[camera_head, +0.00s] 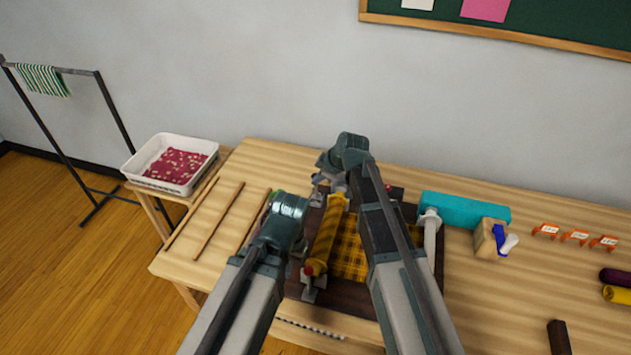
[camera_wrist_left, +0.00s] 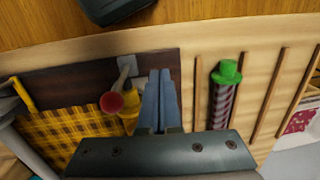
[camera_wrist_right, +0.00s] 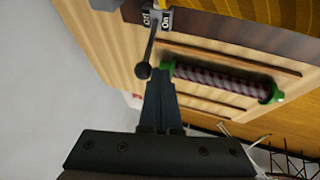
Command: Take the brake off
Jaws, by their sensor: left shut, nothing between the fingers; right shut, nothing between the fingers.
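The brake lever shows in the right wrist view: a thin dark rod with a black round knob (camera_wrist_right: 143,71), rising from a bracket with "Off" and "On" labels (camera_wrist_right: 157,18). Which label it is set to, I cannot tell. My right gripper (camera_wrist_right: 155,78) is shut and empty, its tips close to the knob; contact is unclear. In the head view the right gripper (camera_head: 322,168) is at the far left of the dark winding frame (camera_head: 362,295). My left gripper (camera_wrist_left: 158,78) is shut and empty, beside a red-ended crank or knob (camera_wrist_left: 112,102) and the frame's edge.
Yellow plaid cloth (camera_head: 347,262) lies on the frame, partly rolled. A green-ended striped roll (camera_wrist_left: 226,90) and wooden sticks (camera_head: 218,222) lie to the left. A white basket (camera_head: 169,163) stands left.

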